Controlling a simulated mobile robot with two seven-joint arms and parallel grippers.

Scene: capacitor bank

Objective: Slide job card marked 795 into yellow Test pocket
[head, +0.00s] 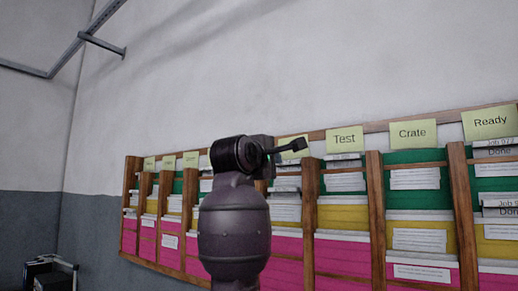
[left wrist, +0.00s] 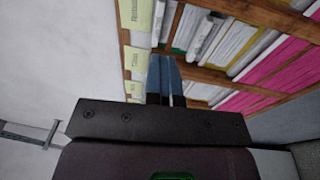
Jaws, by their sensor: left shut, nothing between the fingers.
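The Test label (head: 344,138) heads a column of the wooden wall rack in the head view. The yellow Test pocket (head: 343,219) is the middle one there, between green above and pink below, with white paper at its top. No card reading 795 can be made out. My left gripper (head: 300,146) is shut and empty, pointing right in front of the rack, left of the Test label. In the left wrist view its fingers (left wrist: 164,82) are together near the rack's label edge. My right gripper is not in view.
The Crate label (head: 412,133) and Ready label (head: 489,122) head columns to the right; cards reading Job 972 Done stand in the Ready column. Wooden posts (head: 375,220) divide the columns. Bare wall lies above the rack. A dark object (head: 50,273) stands at lower left.

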